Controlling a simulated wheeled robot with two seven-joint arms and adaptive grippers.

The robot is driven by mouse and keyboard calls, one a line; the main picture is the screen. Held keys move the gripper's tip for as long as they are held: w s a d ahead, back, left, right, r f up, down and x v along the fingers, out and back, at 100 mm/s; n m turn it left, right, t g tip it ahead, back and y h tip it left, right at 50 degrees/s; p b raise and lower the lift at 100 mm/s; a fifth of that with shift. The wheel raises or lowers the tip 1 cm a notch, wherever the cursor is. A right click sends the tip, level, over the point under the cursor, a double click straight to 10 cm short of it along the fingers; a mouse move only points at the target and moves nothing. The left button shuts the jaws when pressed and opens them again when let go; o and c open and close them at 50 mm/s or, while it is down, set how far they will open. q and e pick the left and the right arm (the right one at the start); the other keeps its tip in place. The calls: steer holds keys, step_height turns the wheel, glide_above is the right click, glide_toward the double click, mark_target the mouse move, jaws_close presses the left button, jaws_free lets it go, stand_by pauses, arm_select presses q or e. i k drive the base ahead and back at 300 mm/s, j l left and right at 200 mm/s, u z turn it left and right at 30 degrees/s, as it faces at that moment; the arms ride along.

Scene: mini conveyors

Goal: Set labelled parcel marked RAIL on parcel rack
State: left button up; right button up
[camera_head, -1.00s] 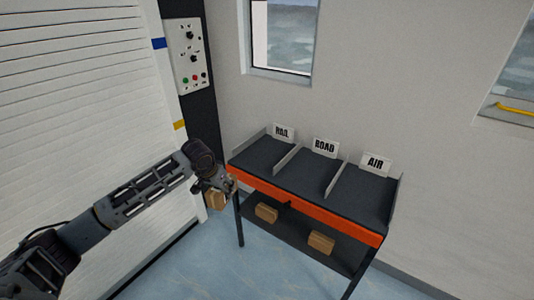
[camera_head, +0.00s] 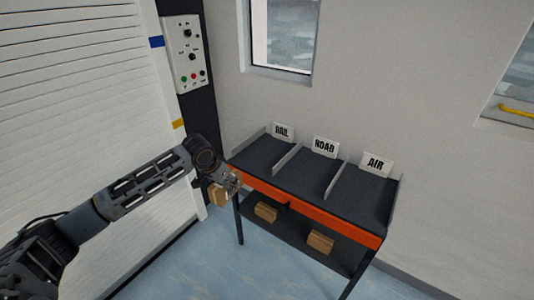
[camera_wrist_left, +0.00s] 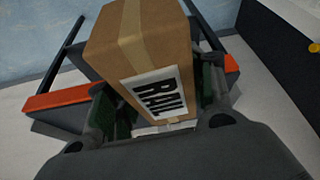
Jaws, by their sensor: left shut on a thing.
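My left gripper (camera_head: 229,184) is shut on a brown cardboard parcel (camera_head: 217,196), just left of the parcel rack's near left corner. In the left wrist view the parcel (camera_wrist_left: 145,45) sits between the fingers, and its white label reads RAIL (camera_wrist_left: 160,95). The parcel rack (camera_head: 305,207) has a dark top with an orange front edge and three bays split by low dividers. Signs stand at the back of the bays: RAIL (camera_head: 283,131) at left, ROAD (camera_head: 324,147) in the middle, AIR (camera_head: 375,164) at right. The bays look empty. My right gripper is not in view.
Two brown boxes, one at left (camera_head: 265,212) and one at right (camera_head: 320,242), lie on the rack's lower shelf. A white shutter (camera_head: 80,110) and a control panel (camera_head: 187,54) stand to the left. The wall is close behind the rack. Blue floor is clear in front.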

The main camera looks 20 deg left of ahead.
mark_target(262, 151)
steer(key=i, duration=1.4)
